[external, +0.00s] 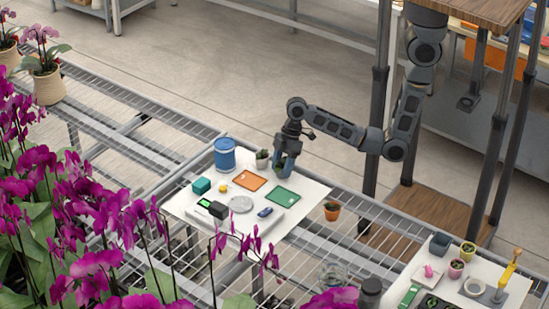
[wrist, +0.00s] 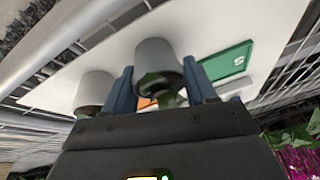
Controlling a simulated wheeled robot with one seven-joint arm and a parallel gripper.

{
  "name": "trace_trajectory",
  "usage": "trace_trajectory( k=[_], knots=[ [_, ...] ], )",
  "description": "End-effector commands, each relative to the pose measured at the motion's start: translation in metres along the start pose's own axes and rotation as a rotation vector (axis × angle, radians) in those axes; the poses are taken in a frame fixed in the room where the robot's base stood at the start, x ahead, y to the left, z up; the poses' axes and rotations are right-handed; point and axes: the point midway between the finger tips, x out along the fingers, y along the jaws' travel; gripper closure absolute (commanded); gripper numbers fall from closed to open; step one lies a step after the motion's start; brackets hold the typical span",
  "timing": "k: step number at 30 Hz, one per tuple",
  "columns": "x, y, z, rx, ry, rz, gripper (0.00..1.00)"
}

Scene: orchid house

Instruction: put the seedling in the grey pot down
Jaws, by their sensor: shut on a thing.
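My gripper (external: 281,169) is low over the far right part of a white sheet (external: 313,192) on the wire bench. In the wrist view its two blue fingers (wrist: 160,70) are shut on a grey pot (wrist: 155,52) with a green-leaved seedling (wrist: 160,84). In the external view the fingers largely hide this pot, and I cannot tell whether its base touches the sheet. A second, similar grey pot (wrist: 93,90) with a plant stands just to the left; it also shows in the external view (external: 262,163).
A green card (external: 283,197) and an orange card (external: 249,181) lie in front of the pots. A blue canister (external: 224,157) stands left. A terracotta pot (external: 332,212) stands right.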

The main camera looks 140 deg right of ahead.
Motion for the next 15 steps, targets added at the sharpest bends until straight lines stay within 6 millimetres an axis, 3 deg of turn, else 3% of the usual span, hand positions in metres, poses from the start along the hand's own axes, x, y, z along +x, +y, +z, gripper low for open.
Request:
trace_trajectory(
  k=[5, 15],
  knots=[
    [-0.0003, 0.0001, -0.0002, 0.0, 0.0, 0.0, 0.81],
    [-0.0066, -0.0006, -0.0034, -0.001, 0.002, 0.001, 0.81]
  ],
)
